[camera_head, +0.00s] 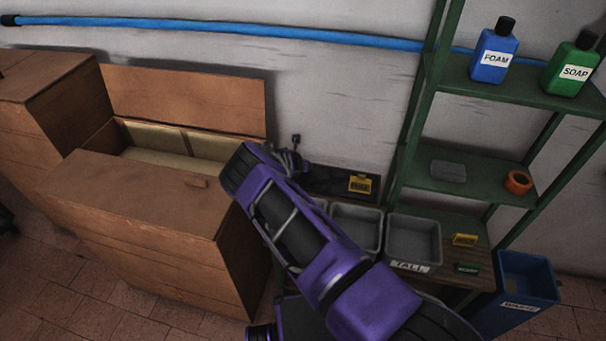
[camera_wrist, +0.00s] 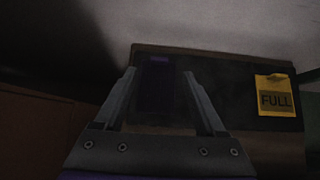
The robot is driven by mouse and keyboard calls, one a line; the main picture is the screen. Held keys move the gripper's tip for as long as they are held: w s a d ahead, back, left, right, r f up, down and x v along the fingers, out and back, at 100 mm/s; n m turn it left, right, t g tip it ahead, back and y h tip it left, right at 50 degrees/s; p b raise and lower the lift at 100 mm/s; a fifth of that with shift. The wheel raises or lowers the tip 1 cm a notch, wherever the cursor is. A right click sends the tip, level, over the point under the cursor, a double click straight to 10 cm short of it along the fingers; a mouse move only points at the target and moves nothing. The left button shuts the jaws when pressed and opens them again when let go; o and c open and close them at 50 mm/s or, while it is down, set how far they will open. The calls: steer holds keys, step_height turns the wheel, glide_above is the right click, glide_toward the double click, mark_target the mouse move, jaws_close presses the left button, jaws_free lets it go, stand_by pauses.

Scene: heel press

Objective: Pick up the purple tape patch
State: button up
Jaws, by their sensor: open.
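The purple tape patch (camera_wrist: 156,92) is a dark purple upright strip on a dark board (camera_wrist: 230,110) in the wrist view. It shows between the two fingers of my gripper (camera_wrist: 159,73), which is open. The view is dim, and I cannot tell how far the fingertips are from the patch. In the head view my gripper (camera_head: 292,160) is over the left end of the dark board (camera_head: 327,182), and I cannot make out the patch there.
A yellow FULL tag (camera_wrist: 274,97) is on the board's right part; it also shows in the head view (camera_head: 360,184). Grey bins (camera_head: 414,238) stand right of my arm. An open wooden chest (camera_head: 150,215) is at left. A green shelf (camera_head: 480,185) and a blue waste bin (camera_head: 527,290) are at right.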

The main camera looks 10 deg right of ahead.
mark_target(302, 173)
steer(key=shift+b+x, duration=0.75)
steer(key=shift+x, duration=1.55)
steer(key=shift+w+d+f, duration=0.2)
steer(key=shift+w+f, duration=0.1)
steer(key=shift+w, duration=0.25)
jaws_close()
